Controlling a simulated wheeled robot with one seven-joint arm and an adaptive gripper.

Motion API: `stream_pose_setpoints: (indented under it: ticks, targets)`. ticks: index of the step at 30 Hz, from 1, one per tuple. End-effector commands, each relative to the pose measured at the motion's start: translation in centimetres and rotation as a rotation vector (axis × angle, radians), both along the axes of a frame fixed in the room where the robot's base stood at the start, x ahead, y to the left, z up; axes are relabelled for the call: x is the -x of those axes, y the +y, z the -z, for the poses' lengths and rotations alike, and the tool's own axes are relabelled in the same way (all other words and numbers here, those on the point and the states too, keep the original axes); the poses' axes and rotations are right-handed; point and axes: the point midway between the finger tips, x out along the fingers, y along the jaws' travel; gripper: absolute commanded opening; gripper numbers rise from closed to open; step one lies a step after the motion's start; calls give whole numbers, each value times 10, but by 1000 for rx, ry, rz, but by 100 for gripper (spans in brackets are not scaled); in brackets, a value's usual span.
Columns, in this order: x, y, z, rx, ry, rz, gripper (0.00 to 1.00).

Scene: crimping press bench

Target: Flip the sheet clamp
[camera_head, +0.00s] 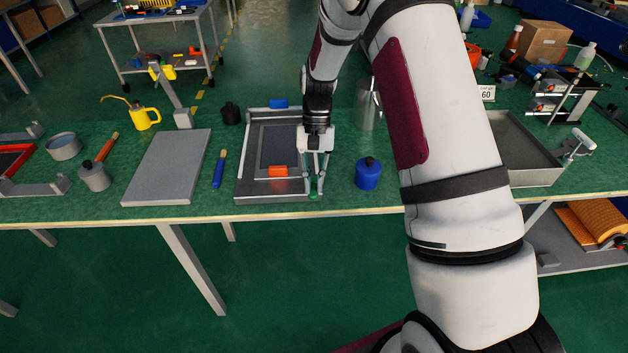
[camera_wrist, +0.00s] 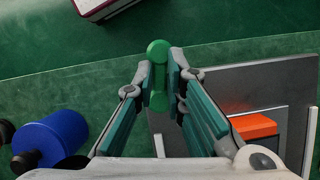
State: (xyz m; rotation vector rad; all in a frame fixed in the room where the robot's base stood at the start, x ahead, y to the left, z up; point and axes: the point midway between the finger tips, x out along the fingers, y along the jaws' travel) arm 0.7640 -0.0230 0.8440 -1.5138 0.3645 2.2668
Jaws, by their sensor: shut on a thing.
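A grey sheet fixture (camera_head: 262,188) with a raised frame and a dark panel (camera_head: 279,143) lies on the green bench. A green handle (camera_wrist: 158,52) with rounded ends, apparently the sheet clamp's, is at the fixture's near right corner. My gripper (camera_head: 318,187) is down at that corner, and in the wrist view (camera_wrist: 160,78) its fingers are shut on the green handle, one on each side. The rest of the clamp is hidden by my fingers.
A blue jar (camera_head: 368,174) stands just right of my gripper, and a metal canister (camera_head: 367,105) behind it. A blue-handled brush (camera_head: 219,170) and a grey plate (camera_head: 165,165) lie to the left. A grey tray (camera_head: 520,145) is farther right. The bench's near edge is close.

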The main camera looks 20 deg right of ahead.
Motion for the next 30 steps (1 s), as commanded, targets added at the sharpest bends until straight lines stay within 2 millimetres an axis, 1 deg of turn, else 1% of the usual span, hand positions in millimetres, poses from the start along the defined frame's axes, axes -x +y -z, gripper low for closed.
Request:
stream_pose_setpoints:
  ticks: [2, 3, 4, 5, 13, 17, 20, 30]
  targets:
    - [0, -1, 0, 0, -1, 0, 0]
    - [0, -1, 0, 0, -1, 0, 20]
    - [0, -1, 0, 0, -1, 0, 27]
    - [0, -1, 0, 0, -1, 0, 32]
    - [0, 0, 0, 1, -1, 1, 32]
    - [-3, -1, -6, 1, -3, 1, 32]
    - [-8, -4, -18, 1, -5, 2, 32]
    - [-30, -16, -80, 1, -4, 3, 32]
